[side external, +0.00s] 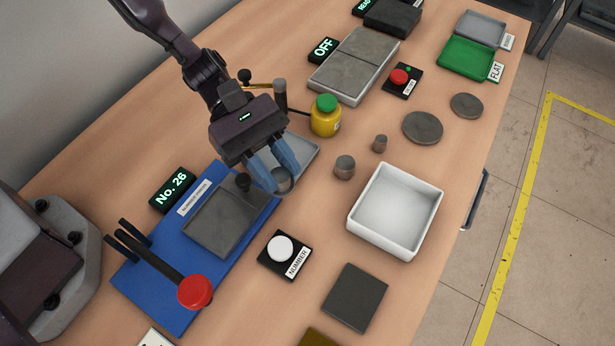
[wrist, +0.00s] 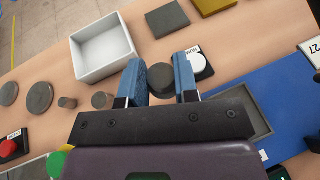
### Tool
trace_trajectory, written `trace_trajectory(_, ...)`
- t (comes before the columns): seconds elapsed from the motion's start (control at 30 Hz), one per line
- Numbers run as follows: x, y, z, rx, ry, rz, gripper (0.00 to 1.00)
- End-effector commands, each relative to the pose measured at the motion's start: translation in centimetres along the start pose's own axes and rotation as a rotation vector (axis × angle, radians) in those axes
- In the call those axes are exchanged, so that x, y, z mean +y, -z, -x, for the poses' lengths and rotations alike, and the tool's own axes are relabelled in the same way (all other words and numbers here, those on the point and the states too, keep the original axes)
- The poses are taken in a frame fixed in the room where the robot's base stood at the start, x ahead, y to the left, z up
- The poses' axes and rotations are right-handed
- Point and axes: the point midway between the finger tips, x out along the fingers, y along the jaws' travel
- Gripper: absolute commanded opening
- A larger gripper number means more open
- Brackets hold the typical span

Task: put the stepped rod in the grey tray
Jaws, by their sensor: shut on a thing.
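My gripper (side external: 279,180) is above the table beside the blue fixture, its blue fingers pointing down. It is shut on a dark grey round piece (wrist: 160,78), which seems to be the stepped rod. In the wrist view the piece sits between the two fingers, seen nearly end-on, so its steps cannot be made out. In the side view the fingers mostly cover it. A grey tray (side external: 480,29) with a label lies at the far right corner of the table, well away from my gripper. Another light grey shallow tray (side external: 305,157) lies just behind the fingers.
A green tray (side external: 467,57) marked FLAT adjoins the far grey tray. A white box (side external: 396,209), two short cylinders (side external: 345,167), two discs (side external: 422,127) and a yellow bottle (side external: 326,117) stand between. The blue fixture (side external: 150,292) has a red-knobbed lever (side external: 195,292).

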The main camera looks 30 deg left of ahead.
Motion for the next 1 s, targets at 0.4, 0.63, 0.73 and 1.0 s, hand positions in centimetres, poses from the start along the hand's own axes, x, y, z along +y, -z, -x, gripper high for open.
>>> trace_trajectory(0.4, -7.0, -1.7, 4.1, 0.0, -0.004, 0.003, 0.0)
trace_trajectory(0.63, -6.3, -1.5, 4.8, -0.001, -0.139, 0.062, 0.0)
trace_trajectory(0.73, -4.6, -1.1, 6.2, 0.002, -0.28, 0.119, 0.0)
trace_trajectory(1.0, 0.7, -1.3, 15.8, 0.006, -0.804, 0.318, 0.0)
